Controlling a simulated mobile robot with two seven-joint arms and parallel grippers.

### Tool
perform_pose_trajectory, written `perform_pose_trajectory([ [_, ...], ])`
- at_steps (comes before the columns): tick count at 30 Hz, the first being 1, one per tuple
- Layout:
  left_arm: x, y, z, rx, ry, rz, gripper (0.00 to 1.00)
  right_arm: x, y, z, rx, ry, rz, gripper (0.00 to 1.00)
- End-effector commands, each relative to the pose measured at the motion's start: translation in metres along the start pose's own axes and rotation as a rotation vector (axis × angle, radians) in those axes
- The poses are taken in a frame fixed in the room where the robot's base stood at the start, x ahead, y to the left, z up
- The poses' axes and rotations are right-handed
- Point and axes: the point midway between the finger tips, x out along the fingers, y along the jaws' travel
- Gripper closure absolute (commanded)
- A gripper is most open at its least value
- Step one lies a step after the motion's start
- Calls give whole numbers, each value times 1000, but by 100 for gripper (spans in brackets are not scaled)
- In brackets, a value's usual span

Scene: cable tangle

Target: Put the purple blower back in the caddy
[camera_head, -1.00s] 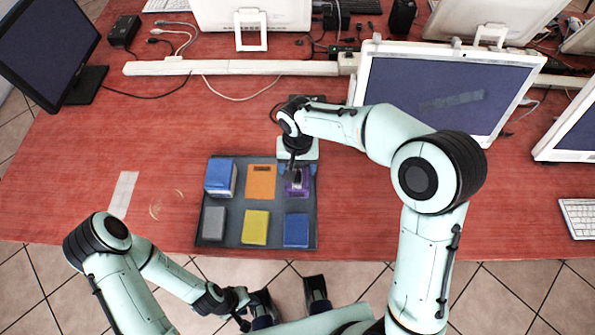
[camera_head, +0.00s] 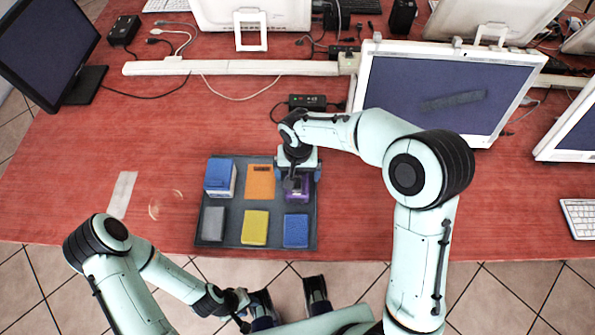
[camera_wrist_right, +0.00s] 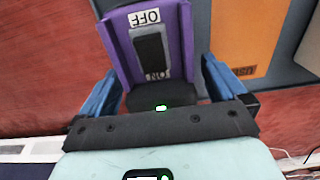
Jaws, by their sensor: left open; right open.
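The purple blower (camera_head: 303,190), with a dark switch panel and OFF and ON labels, is at the back right of the dark grey caddy (camera_head: 272,238). It also shows in the right wrist view (camera_wrist_right: 188,42). My right gripper (camera_head: 296,184) is open over it. In the right wrist view, its blue fingers (camera_wrist_right: 162,70) stand on either side of the purple body. The gripper hides part of the blower in the head view, and I cannot tell how deep it sits. My left gripper (camera_head: 246,310) is open and empty in front of the table.
The caddy also holds a blue-and-white box (camera_head: 220,178), an orange item (camera_head: 261,182), a grey block (camera_head: 213,224), a yellow block (camera_head: 255,227) and a blue block (camera_head: 296,230). A black adapter (camera_head: 307,102) lies behind. A monitor (camera_head: 450,90) stands back right. The table left of the caddy is mostly clear.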

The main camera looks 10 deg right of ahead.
Motion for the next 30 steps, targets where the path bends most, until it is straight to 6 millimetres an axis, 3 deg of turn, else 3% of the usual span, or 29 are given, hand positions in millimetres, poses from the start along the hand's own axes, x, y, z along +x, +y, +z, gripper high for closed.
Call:
perform_pose_trajectory([
  [5,-4,1,0,1,1,0,57,-20,0,-1,0,5,-2,2],
  [18,-14,5,-1,2,5,2,57,-107,-1,0,-1,2,-2,2],
  [24,-15,6,-1,2,5,2,57,-122,0,0,0,1,-1,2],
  [30,-15,6,-1,2,5,2,57,-123,0,0,0,0,0,2],
])
